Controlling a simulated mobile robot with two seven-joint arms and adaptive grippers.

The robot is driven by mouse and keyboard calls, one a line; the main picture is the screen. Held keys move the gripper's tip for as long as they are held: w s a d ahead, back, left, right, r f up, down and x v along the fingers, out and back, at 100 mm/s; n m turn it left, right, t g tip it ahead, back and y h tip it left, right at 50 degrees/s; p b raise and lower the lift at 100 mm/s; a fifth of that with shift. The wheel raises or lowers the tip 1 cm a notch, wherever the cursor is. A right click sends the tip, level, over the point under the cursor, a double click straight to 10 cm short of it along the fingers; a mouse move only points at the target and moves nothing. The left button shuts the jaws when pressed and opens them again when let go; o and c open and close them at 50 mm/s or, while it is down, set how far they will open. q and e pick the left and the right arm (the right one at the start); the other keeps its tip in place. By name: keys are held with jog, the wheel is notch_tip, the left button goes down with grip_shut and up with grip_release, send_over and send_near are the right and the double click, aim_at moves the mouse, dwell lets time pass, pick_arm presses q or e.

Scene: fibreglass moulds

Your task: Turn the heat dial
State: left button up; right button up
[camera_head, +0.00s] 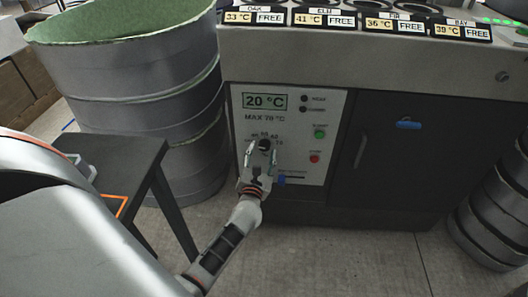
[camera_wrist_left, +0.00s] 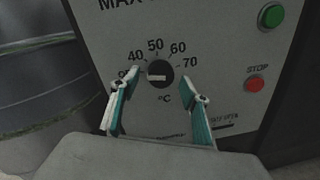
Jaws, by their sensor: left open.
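The heat dial is a black round knob (camera_head: 265,144) on a white control panel (camera_head: 307,108). In the left wrist view the dial (camera_wrist_left: 159,73) shows a pale marker bar lying nearly level, with a printed scale around it that includes 40, 50, 60 and 70 °C. My left gripper (camera_head: 261,153) is open in front of the panel. In the left wrist view its fingers (camera_wrist_left: 158,92) stand either side of and just below the dial, apart from it. My right gripper is not in view.
A green button (camera_wrist_left: 271,15) and a red stop button (camera_wrist_left: 255,84) sit right of the dial. A dark cabinet door (camera_head: 415,150) is further right. Large grey drums (camera_head: 150,95) stand at left, beside a dark table (camera_head: 120,165). Round drums (camera_head: 495,205) stand at right.

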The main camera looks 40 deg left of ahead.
pick_arm(q)
jog(key=shift+w+a, duration=0.2)
jog(key=shift+w, duration=0.15)
jog(key=c, duration=1)
jog(key=shift+c, duration=0.6)
